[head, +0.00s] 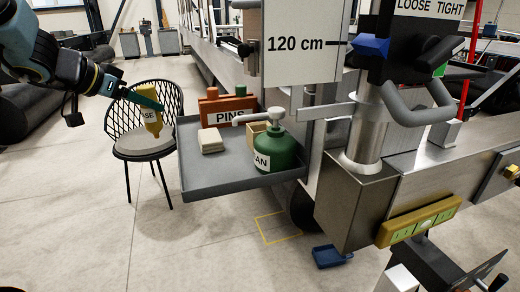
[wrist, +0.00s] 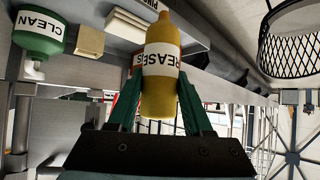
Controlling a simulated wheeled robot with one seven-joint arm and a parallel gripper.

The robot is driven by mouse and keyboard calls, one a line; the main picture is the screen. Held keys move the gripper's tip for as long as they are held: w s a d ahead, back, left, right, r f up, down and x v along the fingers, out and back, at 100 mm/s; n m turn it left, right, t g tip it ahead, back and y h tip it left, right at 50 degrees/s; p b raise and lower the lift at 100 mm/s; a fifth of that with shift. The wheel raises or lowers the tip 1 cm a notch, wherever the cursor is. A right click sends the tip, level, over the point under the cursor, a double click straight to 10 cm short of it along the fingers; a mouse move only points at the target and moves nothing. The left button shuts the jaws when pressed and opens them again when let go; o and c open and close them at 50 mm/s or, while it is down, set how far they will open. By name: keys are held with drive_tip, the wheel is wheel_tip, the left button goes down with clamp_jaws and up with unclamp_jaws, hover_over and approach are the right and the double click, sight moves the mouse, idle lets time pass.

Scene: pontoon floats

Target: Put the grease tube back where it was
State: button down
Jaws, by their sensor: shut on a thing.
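My gripper (head: 146,97) is shut on the grease tube (head: 153,122), a yellow tube with a white label, in the left of the head view. The tube hangs tilted below the fingers, left of the grey tray (head: 232,183). It overlaps the chair in the picture; I cannot tell the gap between them. In the wrist view the tube (wrist: 160,100) sits between the two green fingers of my gripper (wrist: 160,76), its label reading "REASE" in part. The tray holds a red-brown "PINS" box (head: 222,105), a beige block stack (head: 210,140) and a green "CLEAN" bottle (head: 277,152).
A black chair (head: 143,143) with a grey seat stands left of the tray. A small open wooden box (head: 257,130) is behind the green bottle. A yellow outline (head: 279,226) and a blue object (head: 331,257) are on the floor. The tray's front left is bare.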

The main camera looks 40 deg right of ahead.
drive_tip(key=s+a+r+m+g, duration=0.1)
drive_tip(key=s+r+m+g, duration=0.35)
drive_tip(key=s, duration=0.55)
drive_tip(key=d+f+h+b, duration=0.1)
drive_tip(key=d, duration=0.6)
drive_tip(key=s+d+f+h+b, duration=0.1)
drive_tip(key=d+f, duration=0.1)
drive_tip(key=d, duration=0.5)
drive_tip(key=s+d+f+h+b, duration=0.1)
drive_tip(key=d+f, duration=0.1)
drive_tip(key=d, duration=0.5)
drive_tip(key=shift+s+d+h, duration=0.15)
drive_tip(key=shift+d+h, duration=0.1)
drive_tip(key=shift+h, duration=0.15)
drive_tip(key=shift+d+f, duration=0.15)
drive_tip(key=shift+f, duration=0.35)
drive_tip(key=d+f+y+p, duration=0.1)
drive_tip(key=p, duration=0.1)
drive_tip(key=d+f+y+p, duration=0.1)
drive_tip(key=f+y, duration=0.1)
drive_tip(key=shift+s+d+f+t+p, duration=0.15)
drive_tip(key=shift+d+f+t+p, duration=0.1)
drive_tip(key=shift+p, duration=0.15)
